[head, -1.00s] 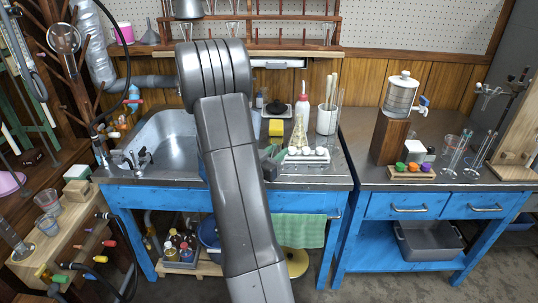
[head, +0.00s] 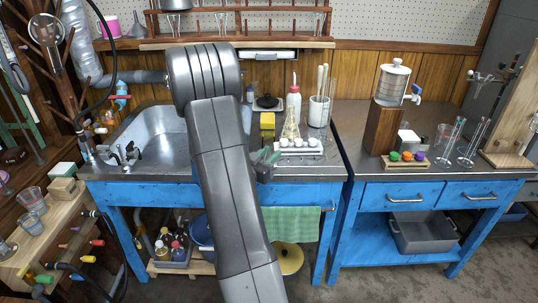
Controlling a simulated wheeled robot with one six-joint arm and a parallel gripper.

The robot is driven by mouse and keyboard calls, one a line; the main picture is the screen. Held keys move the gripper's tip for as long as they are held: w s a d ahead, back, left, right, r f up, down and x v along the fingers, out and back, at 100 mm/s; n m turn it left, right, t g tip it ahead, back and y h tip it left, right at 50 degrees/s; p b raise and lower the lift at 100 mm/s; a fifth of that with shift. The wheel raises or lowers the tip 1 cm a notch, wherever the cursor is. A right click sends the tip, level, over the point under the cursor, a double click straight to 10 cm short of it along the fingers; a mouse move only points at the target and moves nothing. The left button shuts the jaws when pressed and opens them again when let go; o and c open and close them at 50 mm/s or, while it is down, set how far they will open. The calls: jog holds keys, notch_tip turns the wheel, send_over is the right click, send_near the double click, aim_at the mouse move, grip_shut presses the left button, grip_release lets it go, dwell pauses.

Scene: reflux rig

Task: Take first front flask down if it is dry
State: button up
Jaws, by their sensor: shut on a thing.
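The wooden drying rack (head: 240,38) is on the back wall, cut off by the top edge of the head view. Clear glassware (head: 222,22) hangs on it, with another piece (head: 268,22) to its right. I cannot tell whether the glass is wet or dry. My gripper (head: 265,160) is low over the sink bench, just left of the white tray with round white pieces (head: 298,154). It is small and partly hidden behind my forearm. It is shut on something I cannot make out.
The sink (head: 158,138) lies left of my arm. A red-capped bottle (head: 294,97), a clear conical vessel (head: 291,125) and a yellow block (head: 267,122) stand behind the tray. The right bench holds a dispenser on a wooden block (head: 383,130). Bare benchtop (head: 352,135) shows between.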

jog(key=shift+f, duration=0.15)
jog(key=shift+f+b, duration=0.25)
jog(key=shift+b, duration=0.15)
jog(key=o, duration=1)
jog(key=p+v, duration=0.1)
jog(key=v, duration=1.3)
jog(key=shift+w, duration=0.1)
